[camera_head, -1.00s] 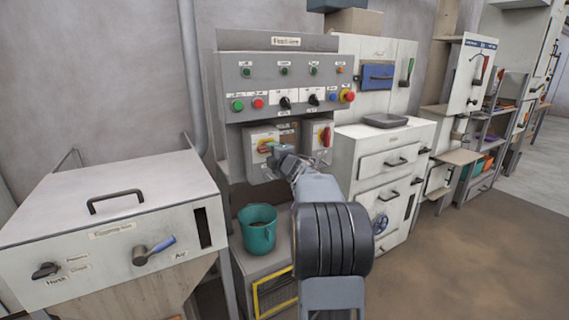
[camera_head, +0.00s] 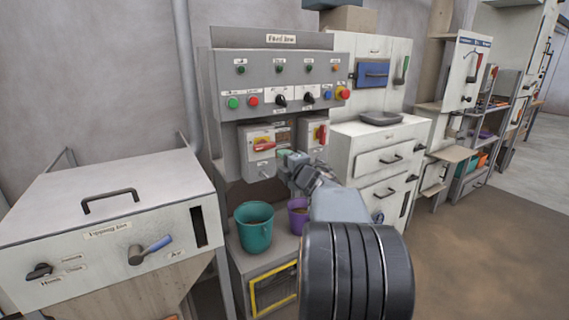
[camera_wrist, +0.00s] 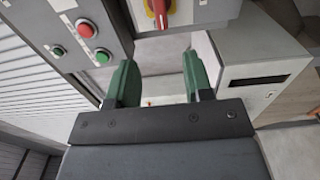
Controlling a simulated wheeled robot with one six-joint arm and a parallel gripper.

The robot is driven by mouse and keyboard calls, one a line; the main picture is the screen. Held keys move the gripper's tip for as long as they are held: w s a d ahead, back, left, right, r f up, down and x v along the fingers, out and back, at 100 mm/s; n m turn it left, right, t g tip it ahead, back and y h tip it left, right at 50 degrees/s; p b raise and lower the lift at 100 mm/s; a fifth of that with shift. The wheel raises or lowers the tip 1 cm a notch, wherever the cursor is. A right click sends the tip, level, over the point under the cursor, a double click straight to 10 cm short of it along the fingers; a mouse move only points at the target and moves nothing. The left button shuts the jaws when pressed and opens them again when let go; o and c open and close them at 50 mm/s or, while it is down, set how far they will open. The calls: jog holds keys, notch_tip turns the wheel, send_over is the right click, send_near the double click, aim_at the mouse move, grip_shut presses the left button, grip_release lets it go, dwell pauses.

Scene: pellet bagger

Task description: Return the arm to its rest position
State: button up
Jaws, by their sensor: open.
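My gripper (camera_head: 290,160) is held out in front of the feed line panel, a little right of a switch box with a red handle (camera_head: 263,145). In the wrist view its two green fingers (camera_wrist: 158,82) stand apart with nothing between them. A red rotary handle on a yellow plate (camera_wrist: 160,8) shows just beyond the fingers in that view, apart from them. In the head view my forearm covers part of the bench and the cabinet front to the right.
A teal bucket (camera_head: 255,228) and a purple cup (camera_head: 298,216) stand on the low bench below. The control panel (camera_head: 285,85) is above. The tipping bin (camera_head: 110,220) stands left and a white drawer cabinet (camera_head: 378,155) right. Open floor (camera_head: 480,240) lies at right.

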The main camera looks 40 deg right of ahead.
dwell(0.3)
jog(key=s+d+f+m+g+h, duration=0.5)
jog(key=f+m+g, duration=0.15)
jog(key=m, duration=0.35)
jog(key=s+a+f+m+g+p, duration=0.2)
jog(key=s+a+m+g+p, duration=0.25)
jog(key=a+m+p, duration=0.2)
jog(key=s+a+r+g+y+p, duration=0.1)
jog(key=s+a+r+y+p, duration=0.1)
jog(key=a, duration=0.7)
jog(key=s+a+r+g+y+p, duration=0.1)
jog(key=s+a+r+y+p, duration=0.2)
jog(key=s+a+r+p, duration=0.2)
jog(key=s+a+r+g+y+p, duration=0.1)
jog(key=a+p, duration=0.5)
jog(key=a, duration=0.7)
jog(key=s+r+y, duration=0.1)
jog(key=s+r, duration=0.1)
jog(key=s, duration=0.1)
jog(key=shift+r+y+p, duration=0.25)
jog(key=shift+y+p, duration=0.15)
jog(key=shift+c, duration=0.5)
